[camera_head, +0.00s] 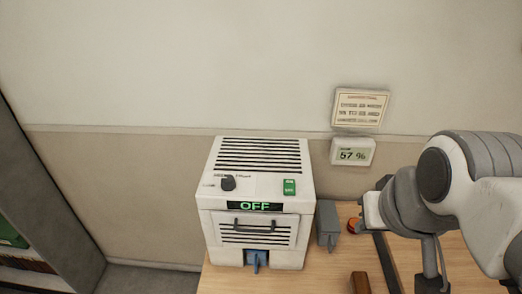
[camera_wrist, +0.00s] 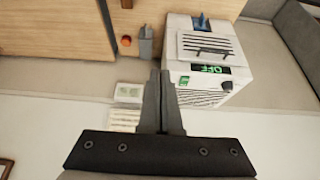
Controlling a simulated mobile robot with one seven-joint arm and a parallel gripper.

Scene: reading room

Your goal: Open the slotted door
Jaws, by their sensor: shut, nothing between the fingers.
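The slotted door (camera_head: 278,236) is the white front panel of a white box-shaped machine (camera_head: 213,188) on the wooden table. It has dark horizontal slots and a dark bar handle (camera_head: 254,231), and it looks closed. In the wrist view, the scene is upside down; the slotted door (camera_wrist: 190,45) and its handle (camera_wrist: 211,51) show at upper right. My gripper (camera_wrist: 161,73) is shut and empty, its two fingers together, apart from the machine and handle. In the head view, my arm is at the right, and the fingers cannot be made out clearly.
The machine has a dark knob (camera_head: 228,183), a green switch (camera_head: 289,187), an OFF display (camera_head: 254,206) and a blue part (camera_head: 257,260) below the door. A grey container (camera_head: 328,224) and red button (camera_head: 353,225) stand to its right. A brown block (camera_head: 360,282) lies nearer.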

